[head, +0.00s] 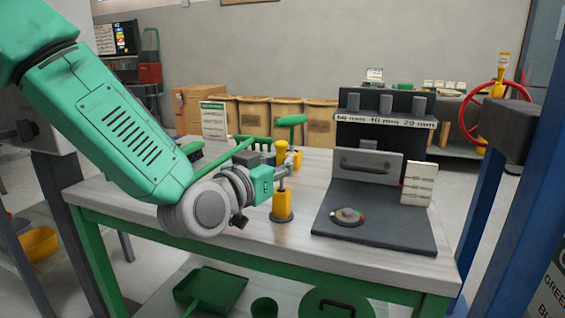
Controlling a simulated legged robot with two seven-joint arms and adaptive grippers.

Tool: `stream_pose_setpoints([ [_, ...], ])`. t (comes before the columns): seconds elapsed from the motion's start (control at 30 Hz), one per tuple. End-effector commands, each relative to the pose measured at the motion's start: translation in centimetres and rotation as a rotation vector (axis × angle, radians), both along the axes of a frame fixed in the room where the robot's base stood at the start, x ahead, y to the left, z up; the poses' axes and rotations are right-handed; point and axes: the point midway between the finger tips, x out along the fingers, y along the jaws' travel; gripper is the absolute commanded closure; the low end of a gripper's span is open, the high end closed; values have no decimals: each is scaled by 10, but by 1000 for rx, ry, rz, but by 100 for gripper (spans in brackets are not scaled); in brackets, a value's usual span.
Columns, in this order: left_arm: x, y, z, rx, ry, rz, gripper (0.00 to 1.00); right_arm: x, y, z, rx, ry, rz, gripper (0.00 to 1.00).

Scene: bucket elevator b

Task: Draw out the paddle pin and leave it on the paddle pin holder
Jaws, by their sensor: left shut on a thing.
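My left gripper (290,164) reaches in over the middle of the table and is shut on the paddle pin. The pin's yellow head (281,149) shows above the fingers, and a thin grey shaft runs down below it. Directly below stands a yellow post on a dark base (282,207), which looks like the paddle pin holder. The pin looks upright and in line with this post. I cannot tell whether its lower end is in the post or just above it. My fingers hide part of the shaft. My right gripper is not in view.
A dark stand (372,237) with a small round part (347,216) and a label card (419,184) is at the right. A green T-shaped handle (292,121) rises behind my gripper. A sign (213,120) stands at the back left. The table's front edge is clear.

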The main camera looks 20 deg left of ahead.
Motion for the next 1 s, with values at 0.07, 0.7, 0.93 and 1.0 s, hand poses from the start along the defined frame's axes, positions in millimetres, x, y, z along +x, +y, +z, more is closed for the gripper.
stream_pose_setpoints([
  [0.07, 0, 0, -3, 0, 0, 0, 100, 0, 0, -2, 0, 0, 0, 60],
  [0.7, 0, 0, -19, 0, 0, 0, 100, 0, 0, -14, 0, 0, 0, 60],
  [0.93, 0, 0, -24, 0, -1, 0, 100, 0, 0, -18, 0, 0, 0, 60],
  [1.0, 0, 0, -26, 0, -1, 0, 100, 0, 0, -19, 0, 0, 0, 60],
])
